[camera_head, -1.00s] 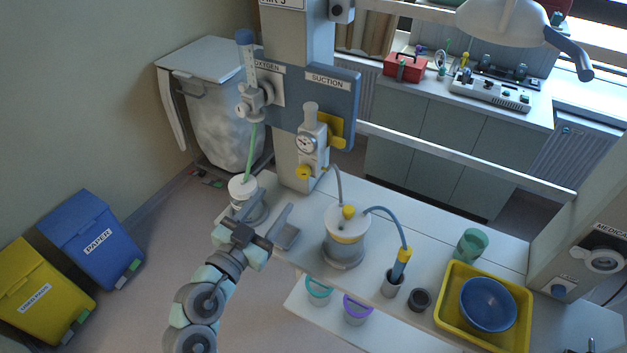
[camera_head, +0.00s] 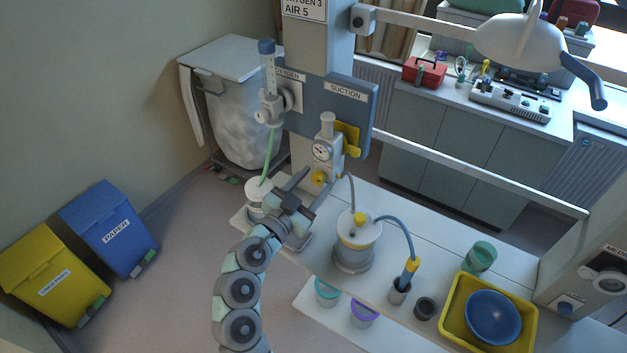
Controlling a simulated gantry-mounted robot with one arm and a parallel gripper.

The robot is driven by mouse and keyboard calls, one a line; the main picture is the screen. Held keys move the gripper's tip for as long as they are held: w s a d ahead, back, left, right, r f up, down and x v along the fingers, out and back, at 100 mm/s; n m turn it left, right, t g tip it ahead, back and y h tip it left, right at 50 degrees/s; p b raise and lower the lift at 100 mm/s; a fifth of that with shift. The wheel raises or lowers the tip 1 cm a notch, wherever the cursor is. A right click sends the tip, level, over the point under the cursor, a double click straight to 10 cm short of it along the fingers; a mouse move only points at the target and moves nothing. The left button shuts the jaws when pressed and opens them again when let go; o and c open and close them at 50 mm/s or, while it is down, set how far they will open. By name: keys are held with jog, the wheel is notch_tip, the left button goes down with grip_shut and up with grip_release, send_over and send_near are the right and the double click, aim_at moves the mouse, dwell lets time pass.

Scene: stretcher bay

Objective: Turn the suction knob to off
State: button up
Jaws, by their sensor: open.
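The suction regulator (camera_head: 325,151) hangs on the blue wall panel (camera_head: 347,111) under the SUCTION label. It has a round gauge and a yellow knob (camera_head: 319,177) at its lower left. A yellow bracket (camera_head: 351,136) sits beside it. My gripper (camera_head: 312,185) is open, with its dark fingers pointing up and right. In the picture it is just below and left of the yellow knob. One finger overlaps the area near the knob; I cannot tell whether it touches. The knob's setting is too small to read.
The oxygen flowmeter (camera_head: 269,95) with a green tube stands left of the regulator. A suction jar (camera_head: 355,242) with tubing stands on the white shelf (camera_head: 404,226). A yellow tray (camera_head: 452,318) holds a blue bowl (camera_head: 493,317).

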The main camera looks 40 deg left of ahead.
jog(key=shift+c, duration=0.3)
grip_shut()
dwell(0.3)
